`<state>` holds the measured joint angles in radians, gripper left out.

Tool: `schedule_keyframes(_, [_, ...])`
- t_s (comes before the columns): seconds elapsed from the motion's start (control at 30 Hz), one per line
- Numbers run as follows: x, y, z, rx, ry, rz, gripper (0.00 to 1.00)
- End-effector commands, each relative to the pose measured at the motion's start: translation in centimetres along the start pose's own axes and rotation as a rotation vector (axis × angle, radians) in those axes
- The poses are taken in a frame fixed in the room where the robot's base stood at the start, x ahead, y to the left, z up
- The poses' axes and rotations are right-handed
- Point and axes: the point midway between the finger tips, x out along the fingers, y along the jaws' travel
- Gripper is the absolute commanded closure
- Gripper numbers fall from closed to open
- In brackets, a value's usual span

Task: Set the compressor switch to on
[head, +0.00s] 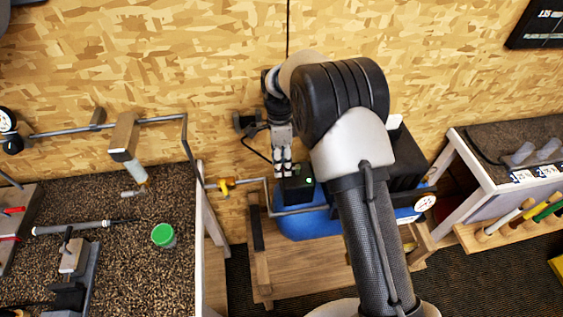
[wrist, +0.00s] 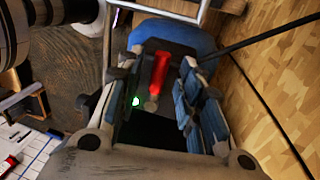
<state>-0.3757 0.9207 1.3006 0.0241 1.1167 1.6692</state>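The blue compressor (head: 300,226) stands on a low wooden stand below my arm. A dark switch box (head: 298,190) with a lit green light (head: 309,181) sits on top of it. In the wrist view a red switch lever (wrist: 159,72) stands out from the dark box, and the green light (wrist: 136,101) glows to its left. My gripper (head: 285,168) points down just above the box. In the wrist view my gripper (wrist: 160,100) is open, with a finger on each side of the lever in the picture. I cannot tell whether either finger touches it.
A yellow-handled valve (head: 227,184) and a metal pipe lie left of the box. A pressure gauge (head: 425,202) is at right. The left workbench (head: 120,190) holds a green cup (head: 163,235) and a club shaft. A plywood wall (head: 200,60) stands close behind.

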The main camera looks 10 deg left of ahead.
Motion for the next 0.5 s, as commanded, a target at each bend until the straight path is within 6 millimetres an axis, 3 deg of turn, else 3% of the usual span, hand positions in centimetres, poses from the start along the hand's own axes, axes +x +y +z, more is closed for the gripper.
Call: schedule_keyframes(0.5, [-9.5, -0.1, 0.0, 0.001, -0.001, -0.006, 0.66])
